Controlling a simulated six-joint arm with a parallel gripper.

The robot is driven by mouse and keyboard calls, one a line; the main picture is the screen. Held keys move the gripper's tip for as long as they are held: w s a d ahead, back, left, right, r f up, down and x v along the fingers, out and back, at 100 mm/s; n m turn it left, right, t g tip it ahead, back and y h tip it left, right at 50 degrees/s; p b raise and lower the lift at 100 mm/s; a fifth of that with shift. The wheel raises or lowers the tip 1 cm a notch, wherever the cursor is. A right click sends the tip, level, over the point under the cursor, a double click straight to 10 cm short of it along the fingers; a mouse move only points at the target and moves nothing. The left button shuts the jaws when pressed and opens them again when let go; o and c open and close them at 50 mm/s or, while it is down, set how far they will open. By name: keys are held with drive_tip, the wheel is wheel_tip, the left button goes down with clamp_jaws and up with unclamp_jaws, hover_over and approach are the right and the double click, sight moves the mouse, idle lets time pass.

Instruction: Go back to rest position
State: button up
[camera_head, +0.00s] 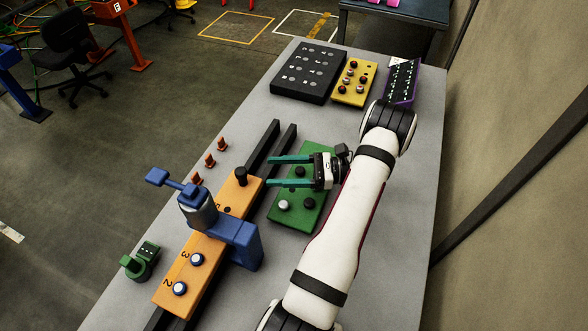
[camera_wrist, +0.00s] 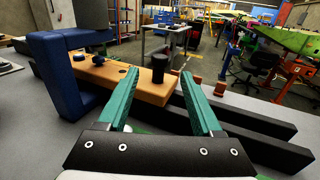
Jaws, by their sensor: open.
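My gripper (camera_head: 290,171) has two teal fingers that stand apart with nothing between them. In the head view it hangs over the green plate (camera_head: 284,218), with its fingertips pointing left toward the orange jig block (camera_head: 216,248). In the wrist view my gripper (camera_wrist: 160,108) shows both fingers spread, with the orange block (camera_wrist: 112,78) beyond them. A black peg (camera_head: 241,175) stands at the block's far end; it also shows in the wrist view (camera_wrist: 159,68). A blue clamp (camera_head: 236,241) straddles the block.
A black tray (camera_head: 280,86), a yellow plate (camera_head: 345,97) and a purple-edged rack (camera_head: 402,80) stand at the back of the grey table (camera_head: 400,230). Several small orange cones (camera_head: 210,160) stand left of the dark rails (camera_head: 262,147). A green device (camera_head: 140,262) sits front left.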

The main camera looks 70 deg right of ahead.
drive_tip(key=v, duration=0.3)
drive_tip(key=shift+s+d, duration=0.15)
drive_tip(key=shift+s, duration=0.15)
drive_tip(key=w+a+r+n+g+h, duration=0.2)
drive_tip(key=w+a+r+n+g, duration=0.2)
drive_tip(key=a+r+n+g, duration=0.1)
drive_tip(key=w+a+r+n+g+h, duration=0.2)
drive_tip(key=w+a+r+n+g, duration=0.2)
drive_tip(key=a+r+n+g, duration=0.2)
drive_tip(key=w+a+r+n+g+h, duration=0.3)
drive_tip(key=w+a+r+n+g, duration=0.1)
drive_tip(key=a+r+n+g, duration=0.1)
drive_tip(key=shift+a+r+n+g, duration=0.45)
drive_tip(key=shift+a+r, duration=0.35)
drive_tip(key=shift+r, duration=0.25)
drive_tip(key=s+a+f+n, duration=0.2)
drive_tip(key=s+a+n, duration=0.1)
drive_tip(key=a, duration=0.3)
drive_tip(key=s+a+f+n+y, duration=0.1)
drive_tip(key=s+a+n, duration=0.2)
drive_tip(key=s+a, duration=0.2)
drive_tip(key=s+a+f+n+y, duration=0.1)
drive_tip(key=s+a+f+n, duration=0.1)
drive_tip(key=a, duration=0.7)
drive_tip(key=shift+s+a+f+n, duration=0.15)
drive_tip(key=shift+s+f+n, duration=0.3)
drive_tip(key=shift+s, duration=0.75)
